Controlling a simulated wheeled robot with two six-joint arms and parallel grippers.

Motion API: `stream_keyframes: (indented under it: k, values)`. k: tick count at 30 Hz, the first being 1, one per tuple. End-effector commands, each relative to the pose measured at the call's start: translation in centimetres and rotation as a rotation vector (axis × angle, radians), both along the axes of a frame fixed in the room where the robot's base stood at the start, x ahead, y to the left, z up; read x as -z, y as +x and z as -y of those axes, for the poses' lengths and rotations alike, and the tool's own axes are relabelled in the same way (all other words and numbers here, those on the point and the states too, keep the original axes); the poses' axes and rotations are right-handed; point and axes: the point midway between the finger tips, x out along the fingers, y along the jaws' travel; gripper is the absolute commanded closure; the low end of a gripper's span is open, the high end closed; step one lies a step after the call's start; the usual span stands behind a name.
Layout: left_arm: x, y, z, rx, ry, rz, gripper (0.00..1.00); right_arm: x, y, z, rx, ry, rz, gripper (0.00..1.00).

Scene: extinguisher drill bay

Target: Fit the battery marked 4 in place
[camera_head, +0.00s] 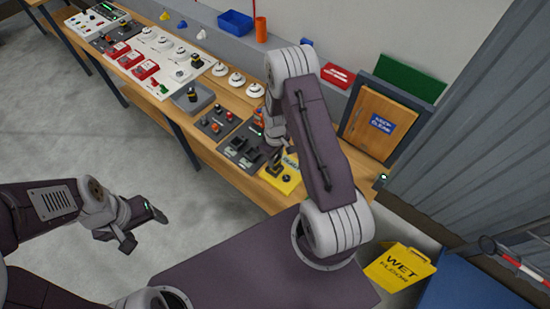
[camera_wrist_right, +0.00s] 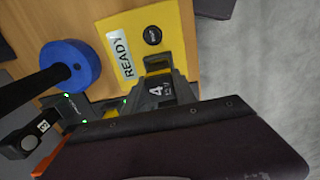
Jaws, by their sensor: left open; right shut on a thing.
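The battery marked 4 (camera_wrist_right: 166,92) is a dark grey block with a white 4, in the middle of the right wrist view. It is at the lower edge of a yellow panel (camera_wrist_right: 182,25) labelled READY, beside a yellow-and-dark holder (camera_wrist_right: 157,65). I cannot tell whether it is seated. My right gripper is shut on the battery; its fingertips are mostly hidden. In the head view my right arm reaches over the bench, with the yellow panel (camera_head: 287,181) under the wrist. My left gripper (camera_head: 145,222) is open and empty, away from the bench.
A black block marked 3 (camera_wrist_right: 38,129) and a blue disc on a black bar (camera_wrist_right: 72,65) are left of the panel in the wrist view. A dark tray of black blocks (camera_head: 240,152) stands on the bench (camera_head: 200,145).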

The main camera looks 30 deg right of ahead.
Motion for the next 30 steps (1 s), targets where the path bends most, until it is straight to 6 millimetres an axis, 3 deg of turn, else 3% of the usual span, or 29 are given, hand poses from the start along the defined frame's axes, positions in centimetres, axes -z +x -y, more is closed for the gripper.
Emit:
stream_keyframes:
  k: [30]
  values:
    - [1.2, 0.0, 0.0, 0.0, 0.0, 0.0, 0.28, 1.4, 0.0, 0.0, 0.0, 0.0, 0.0, 1.0]
